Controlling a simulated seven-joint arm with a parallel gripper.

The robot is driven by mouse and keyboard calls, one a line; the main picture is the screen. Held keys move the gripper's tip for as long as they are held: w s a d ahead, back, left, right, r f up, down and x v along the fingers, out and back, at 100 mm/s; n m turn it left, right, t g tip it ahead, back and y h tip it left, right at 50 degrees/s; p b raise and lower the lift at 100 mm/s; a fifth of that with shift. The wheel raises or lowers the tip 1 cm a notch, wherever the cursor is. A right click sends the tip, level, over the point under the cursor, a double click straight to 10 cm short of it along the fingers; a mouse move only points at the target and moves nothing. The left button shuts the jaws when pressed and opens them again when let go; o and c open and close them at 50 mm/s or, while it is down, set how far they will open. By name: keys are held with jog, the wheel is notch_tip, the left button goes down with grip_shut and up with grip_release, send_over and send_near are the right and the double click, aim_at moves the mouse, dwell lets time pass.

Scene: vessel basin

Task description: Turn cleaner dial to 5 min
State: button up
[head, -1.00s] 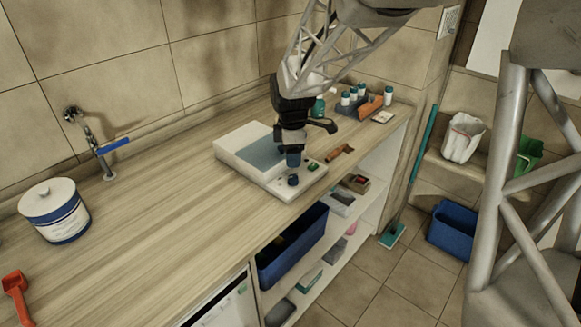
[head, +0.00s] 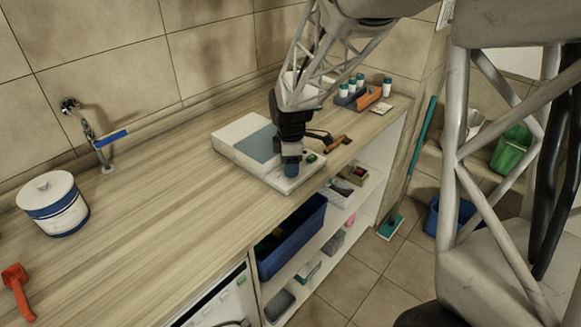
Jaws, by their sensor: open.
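The cleaner (head: 238,135) is a low white box with a blue-grey top panel and a white control strip at its front right, on the wooden counter. A green button (head: 311,158) shows on the strip, just right of my gripper. My gripper (head: 291,172) points down over the front part of the strip, where the dark dial stands in the earlier view.
A brown-handled tool (head: 337,143) lies right of the cleaner, with a rack of white-capped bottles (head: 356,91) behind. A white-and-blue canister (head: 54,203), a tap (head: 95,140) and a red scoop (head: 17,289) are at left. The counter between is clear.

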jog(key=shift+f, duration=0.8)
jog(key=c, duration=0.9)
jog(key=shift+c, duration=0.2)
